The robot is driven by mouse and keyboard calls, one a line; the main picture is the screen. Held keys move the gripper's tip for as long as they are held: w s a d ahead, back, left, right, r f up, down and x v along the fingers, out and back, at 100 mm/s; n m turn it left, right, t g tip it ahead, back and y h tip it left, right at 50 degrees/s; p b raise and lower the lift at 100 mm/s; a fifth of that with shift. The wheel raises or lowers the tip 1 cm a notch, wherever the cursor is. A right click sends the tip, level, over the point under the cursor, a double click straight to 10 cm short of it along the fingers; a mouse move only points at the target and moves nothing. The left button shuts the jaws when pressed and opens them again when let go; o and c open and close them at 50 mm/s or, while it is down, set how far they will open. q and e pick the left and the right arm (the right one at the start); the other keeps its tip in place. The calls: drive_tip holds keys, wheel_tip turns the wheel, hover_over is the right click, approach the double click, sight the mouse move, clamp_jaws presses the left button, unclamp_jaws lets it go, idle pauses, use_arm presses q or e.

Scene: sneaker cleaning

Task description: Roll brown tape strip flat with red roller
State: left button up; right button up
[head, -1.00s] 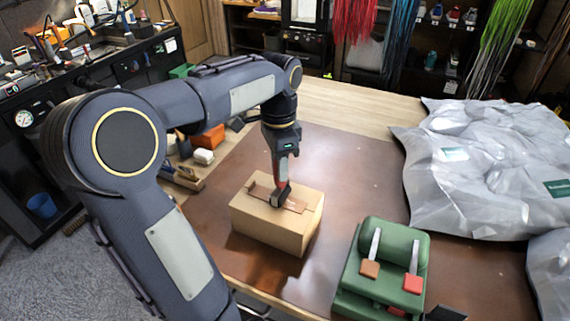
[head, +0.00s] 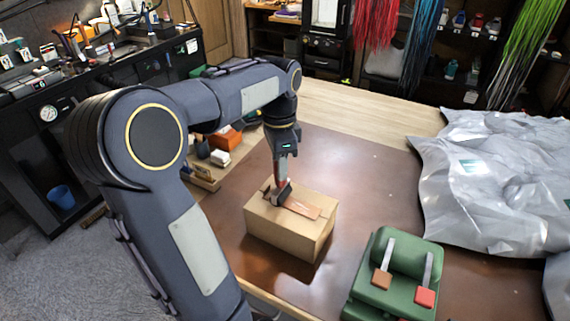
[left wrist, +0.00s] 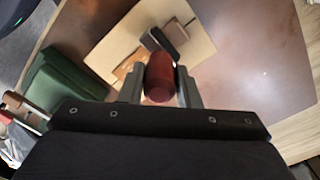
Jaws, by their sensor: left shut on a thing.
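A cardboard box (head: 285,236) stands on the brown work mat. A brown tape strip (head: 304,208) lies along its top; its left part is hidden by my gripper. My left gripper (head: 281,190) points down over the left part of the box top. It is shut on the red roller, whose red handle (left wrist: 160,76) shows between the fingers in the left wrist view. The roller's dark head (left wrist: 177,36) is at the box top, over or beside the strip; exact contact is hard to tell. My right gripper is not in view.
A green stand (head: 395,275) with a brown-tipped and a red-tipped tool is right of the box. Crumpled grey plastic bags (head: 490,180) cover the right side. A wooden tray (head: 203,178) with small items is at left. The mat (head: 350,165) behind the box is clear.

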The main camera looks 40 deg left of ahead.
use_arm(q)
drive_tip(key=shift+s+a, duration=0.15)
drive_tip(key=shift+a, duration=0.35)
drive_tip(key=shift+w+d+f, duration=0.1)
drive_tip(key=shift+w+d, duration=0.1)
drive_tip(key=shift+d, duration=0.45)
drive_tip(key=shift+w+d, duration=0.15)
drive_tip(key=shift+d, duration=0.5)
drive_tip(key=shift+w+d, duration=0.2)
drive_tip(key=shift+d, duration=0.45)
drive_tip(key=shift+w+d, duration=0.15)
drive_tip(key=shift+d, duration=0.45)
drive_tip(key=shift+d, duration=0.1)
drive_tip(key=shift+w+d+p, duration=0.2)
drive_tip(key=shift+d+p, duration=0.1)
drive_tip(key=shift+d, duration=0.2)
drive_tip(key=shift+w+d+p, duration=0.15)
drive_tip(key=shift+d+p, duration=0.15)
drive_tip(key=shift+d, duration=0.2)
drive_tip(key=shift+a, duration=0.1)
